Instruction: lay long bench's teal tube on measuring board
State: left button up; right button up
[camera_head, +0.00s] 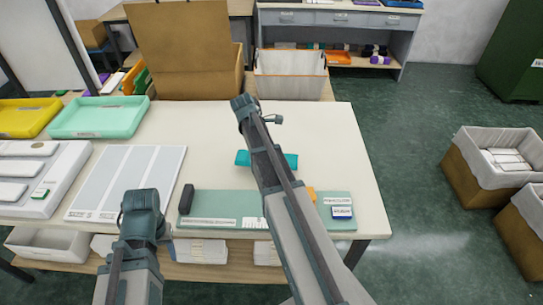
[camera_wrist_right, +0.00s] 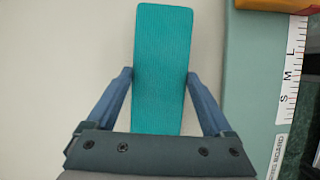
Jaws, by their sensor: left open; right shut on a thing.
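The teal tube (camera_head: 291,161) is a flat ribbed piece at the middle of the white bench, behind the measuring board and partly covered by my right arm. In the right wrist view the tube (camera_wrist_right: 162,60) lies lengthwise between the fingers of my right gripper (camera_wrist_right: 160,78), which is shut on it. Whether it touches the bench is unclear. The measuring board (camera_head: 228,200) is a long green strip along the bench's front edge; it also shows in the wrist view (camera_wrist_right: 250,60), apart from the tube. My left gripper (camera_head: 140,205) is open at the lower left, its fingers hard to see.
On the board are a black block (camera_head: 186,198), an orange piece (camera_head: 311,194) and a blue-and-white item (camera_head: 342,212). A grey panelled sheet (camera_head: 128,180), a teal tray (camera_head: 98,118) and a yellow tray (camera_head: 28,117) lie left. The bench's right part is clear.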

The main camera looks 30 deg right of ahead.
pick_arm(q)
jog(key=shift+r+p, duration=0.35)
jog(key=shift+r, duration=0.4)
pick_arm(e)
jog(key=s+a, duration=0.3)
jog(key=a, duration=0.1)
jog(key=s+a+r, duration=0.1)
jog(key=s+a, duration=0.2)
jog(key=a, duration=0.2)
jog(key=s+a, duration=0.2)
jog(key=a, duration=0.2)
jog(key=shift+s+a+r, duration=0.2)
jog(key=shift+s+r, duration=0.05)
jog(key=shift+s, duration=0.15)
jog(key=shift+s, duration=0.1)
